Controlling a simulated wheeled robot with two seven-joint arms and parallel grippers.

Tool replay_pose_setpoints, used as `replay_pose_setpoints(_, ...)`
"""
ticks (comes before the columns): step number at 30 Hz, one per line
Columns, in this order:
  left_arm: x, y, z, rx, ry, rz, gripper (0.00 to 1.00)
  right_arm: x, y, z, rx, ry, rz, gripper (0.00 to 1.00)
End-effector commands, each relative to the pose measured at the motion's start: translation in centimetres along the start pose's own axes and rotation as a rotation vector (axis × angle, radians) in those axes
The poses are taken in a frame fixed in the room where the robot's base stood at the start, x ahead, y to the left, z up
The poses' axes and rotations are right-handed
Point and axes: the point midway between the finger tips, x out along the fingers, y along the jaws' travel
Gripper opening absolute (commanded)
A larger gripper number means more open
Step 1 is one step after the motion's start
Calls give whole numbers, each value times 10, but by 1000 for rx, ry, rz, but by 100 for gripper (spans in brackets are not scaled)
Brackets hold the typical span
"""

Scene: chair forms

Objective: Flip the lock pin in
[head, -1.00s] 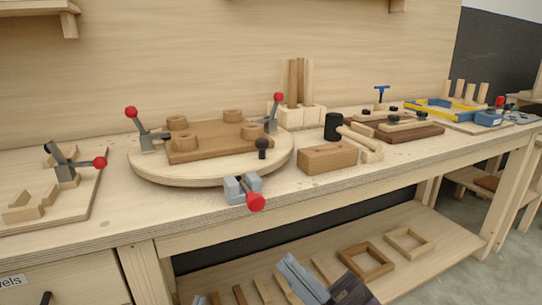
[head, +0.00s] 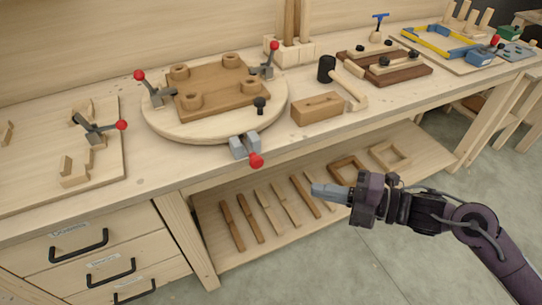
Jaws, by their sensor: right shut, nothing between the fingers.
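A grey bracket (head: 244,147) sits at the bench's front edge, against the front of the round turntable (head: 195,131). A lever with a red knob (head: 256,161) sticks out of the bracket toward me; it looks like the lock pin. A black knob (head: 260,103) stands upright near the turntable's front right rim. A brown wooden chair form with round bosses (head: 212,88) lies on the turntable between two red-knobbed clamps. My right gripper (head: 316,191) is shut and empty, in front of the bench, right of and below the red knob, touching nothing. My left gripper is out of view.
A wooden block (head: 318,109) and a black-headed mallet (head: 327,69) lie right of the turntable. A jig board with a red-handled clamp (head: 99,130) is at left. Wooden strips and frames lie on the lower shelf (head: 280,239). Drawers with black handles (head: 82,245) are at lower left.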

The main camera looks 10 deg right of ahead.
Motion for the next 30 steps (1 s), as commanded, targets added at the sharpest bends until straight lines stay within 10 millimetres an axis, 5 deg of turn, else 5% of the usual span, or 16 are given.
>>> replay_pose_setpoints(16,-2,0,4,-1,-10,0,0,10,1,1,-4,-1,-2,0)
replay_pose_setpoints(30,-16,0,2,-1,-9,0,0,97,4,1,-1,-1,2,0)
